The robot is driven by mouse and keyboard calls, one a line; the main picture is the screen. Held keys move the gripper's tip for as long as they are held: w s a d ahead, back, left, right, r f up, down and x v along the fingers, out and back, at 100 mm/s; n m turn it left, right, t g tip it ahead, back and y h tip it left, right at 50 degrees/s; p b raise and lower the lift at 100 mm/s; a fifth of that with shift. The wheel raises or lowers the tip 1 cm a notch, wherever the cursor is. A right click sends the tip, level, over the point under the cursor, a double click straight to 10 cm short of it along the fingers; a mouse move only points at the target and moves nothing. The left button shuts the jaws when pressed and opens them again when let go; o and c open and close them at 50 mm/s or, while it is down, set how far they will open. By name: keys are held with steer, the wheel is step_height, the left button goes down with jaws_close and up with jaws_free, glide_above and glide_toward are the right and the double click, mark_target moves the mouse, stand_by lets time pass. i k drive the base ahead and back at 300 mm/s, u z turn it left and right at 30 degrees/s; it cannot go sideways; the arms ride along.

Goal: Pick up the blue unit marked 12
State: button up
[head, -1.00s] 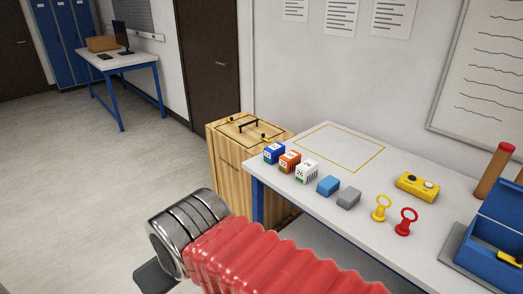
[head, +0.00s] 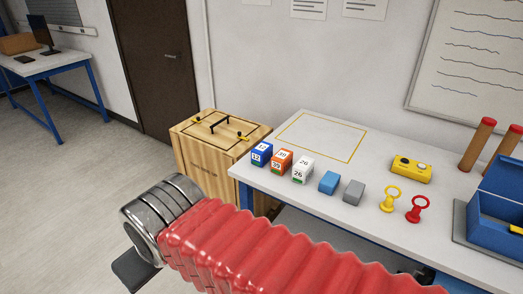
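The blue unit marked 12 (head: 262,154) stands at the left end of a row on the white table (head: 300,214), near its left edge. It has white number labels on its top and front. An orange unit (head: 282,161) and a white unit marked 26 (head: 303,169) stand to its right. My arm, in a red ribbed sleeve with a metal end, crosses the lower part of the view in front of the table. A dark part at its end (head: 136,271) shows at the lower left, apart from the units. The gripper's fingers cannot be made out.
A plain blue block (head: 329,183), a grey block (head: 353,192), yellow (head: 392,199) and red (head: 417,209) ring-topped pieces and a yellow control box (head: 411,169) stand rightward. A wooden crate (head: 214,152) stands left of the table. A yellow-outlined area (head: 322,135) is empty.

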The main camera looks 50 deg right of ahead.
mark_target(263, 153)
steer(key=z, duration=0.55)
steer(key=i, duration=1.05)
steer(key=z, duration=0.6)
